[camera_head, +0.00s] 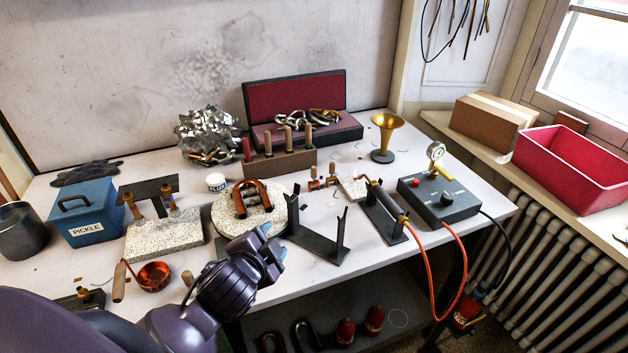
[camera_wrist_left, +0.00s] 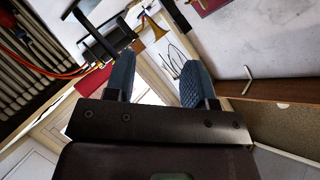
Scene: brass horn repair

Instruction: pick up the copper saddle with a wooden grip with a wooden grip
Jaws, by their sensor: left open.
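A copper piece with a wooden grip (camera_head: 154,275) sits at the front left of the white bench. It looks like a rounded copper cup, with its upright wooden handle to the left; I cannot tell for sure that it is the saddle. A smaller copper piece with short upright ends (camera_head: 323,183) lies near the bench's middle. My left gripper (camera_head: 274,243) is over the bench's front edge, right of the copper cup and apart from it. Its blue fingers are open and empty in the left wrist view (camera_wrist_left: 158,80). My right gripper is not in view.
A round pale board with a copper U-bend (camera_head: 251,198) lies behind my left gripper. A dark metal stand (camera_head: 318,238) is right of it. A speckled block (camera_head: 163,236), blue pickle box (camera_head: 86,213) and control box (camera_head: 438,202) with orange hose stand around.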

